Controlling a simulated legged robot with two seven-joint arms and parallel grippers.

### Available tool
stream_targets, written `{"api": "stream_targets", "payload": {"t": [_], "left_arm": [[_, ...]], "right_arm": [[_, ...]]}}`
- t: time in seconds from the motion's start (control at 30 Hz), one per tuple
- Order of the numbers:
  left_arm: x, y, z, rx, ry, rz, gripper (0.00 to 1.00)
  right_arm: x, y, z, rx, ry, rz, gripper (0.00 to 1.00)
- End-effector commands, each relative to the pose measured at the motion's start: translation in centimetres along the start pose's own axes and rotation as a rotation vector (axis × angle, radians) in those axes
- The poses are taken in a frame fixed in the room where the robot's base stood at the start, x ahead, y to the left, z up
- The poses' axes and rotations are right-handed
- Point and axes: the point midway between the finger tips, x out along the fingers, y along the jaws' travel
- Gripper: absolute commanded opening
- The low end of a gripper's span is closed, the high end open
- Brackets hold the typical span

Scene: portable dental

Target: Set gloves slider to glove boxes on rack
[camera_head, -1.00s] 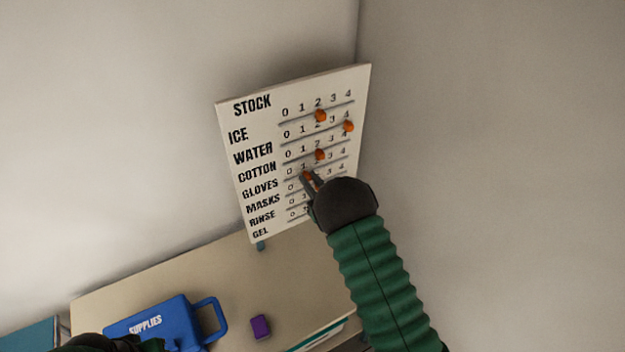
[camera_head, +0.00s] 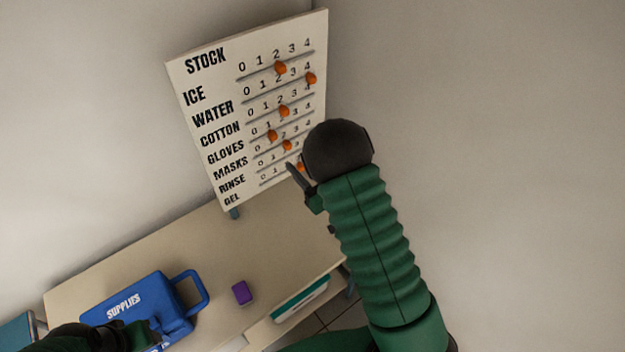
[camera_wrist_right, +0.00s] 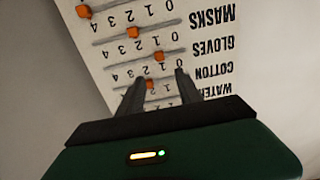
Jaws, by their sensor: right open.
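The white STOCK board (camera_head: 185,78) stands tilted in the head view, with orange sliders on its rows. The gloves slider (camera_head: 272,135) sits near 1; it also shows in the right wrist view (camera_wrist_right: 158,57). The cotton slider (camera_head: 284,111) and masks slider (camera_head: 287,145) sit near 2. My right gripper (camera_head: 291,167) is by the board's lower right, below the gloves slider. In the wrist view its fingers (camera_wrist_right: 157,90) are spread, with nothing gripped. My left gripper (camera_head: 125,338) is at the bottom left, its jaws unclear. No glove boxes or rack are recognisable.
A beige table (camera_head: 205,235) is below the board. On it are a blue SUPPLIES case (camera_head: 125,312) and a small purple block (camera_head: 242,292). A teal and white object (camera_head: 300,297) is at the table's front right. Plain walls stand behind; the right side is free.

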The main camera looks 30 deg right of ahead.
Motion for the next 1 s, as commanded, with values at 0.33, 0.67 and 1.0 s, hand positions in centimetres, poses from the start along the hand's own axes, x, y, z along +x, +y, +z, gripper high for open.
{"api": "stream_targets", "payload": {"t": [0.33, 0.67, 1.0], "left_arm": [[1.3, 0.0, 0.3, 0.000, 0.000, 0.000, 0.42], [1.2, 0.0, 0.3, 0.000, 0.000, 0.000, 0.42], [1.8, 0.0, 0.4, 0.000, 0.000, 0.000, 0.42]], "right_arm": [[-4.6, 0.0, 0.0, -0.001, 0.000, 0.000, 0.42], [-4.6, 0.0, 0.0, -0.001, 0.000, 0.000, 0.42], [-2.7, 0.1, 3.8, -0.012, -0.296, 0.107, 0.42]]}}
